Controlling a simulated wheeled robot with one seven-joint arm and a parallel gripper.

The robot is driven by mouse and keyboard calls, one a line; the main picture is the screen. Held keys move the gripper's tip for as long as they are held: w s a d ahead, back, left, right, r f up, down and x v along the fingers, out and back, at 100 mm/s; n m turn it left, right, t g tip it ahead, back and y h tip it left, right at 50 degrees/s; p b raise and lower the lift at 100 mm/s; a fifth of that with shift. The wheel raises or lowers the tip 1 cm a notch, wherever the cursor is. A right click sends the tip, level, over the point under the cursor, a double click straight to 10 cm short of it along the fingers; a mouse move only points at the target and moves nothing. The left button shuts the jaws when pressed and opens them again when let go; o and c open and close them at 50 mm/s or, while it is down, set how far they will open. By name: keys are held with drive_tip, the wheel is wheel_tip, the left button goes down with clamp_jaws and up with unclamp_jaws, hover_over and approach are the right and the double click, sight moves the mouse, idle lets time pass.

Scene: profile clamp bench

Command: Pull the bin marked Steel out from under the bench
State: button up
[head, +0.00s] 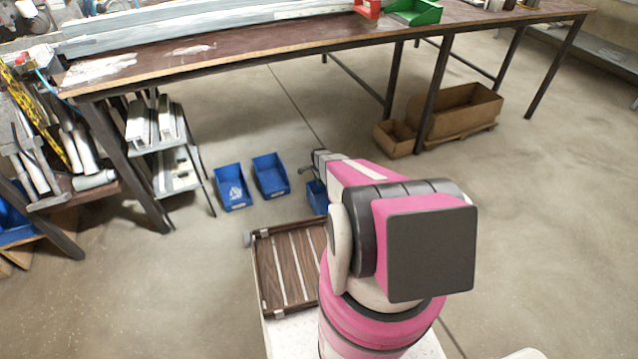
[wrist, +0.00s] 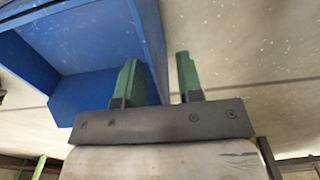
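Three blue bins stand on the floor below the bench: a left one (head: 230,187), a middle one (head: 270,175) and a right one (head: 316,197) partly hidden by my arm. No marking is readable, so I cannot tell which is Steel. In the wrist view, my gripper (wrist: 157,62) has its two green fingers apart. A blue bin (wrist: 95,92) fills the upper left there. Its right wall shows between the fingers, with the left finger over the bin side and the right finger over the floor. I see no clear contact.
The bench (head: 240,42) spans the back on dark legs. A brown slatted tray (head: 262,270) lies in front of the bins, beside my arm. Cardboard boxes (head: 465,112) stand under the bench to the right. A small rack (head: 172,165) stands left. Floor at right is clear.

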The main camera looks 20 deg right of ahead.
wheel_tip(320, 180, up, 9)
drive_tip(key=shift+r, duration=0.15)
idle(0.5)
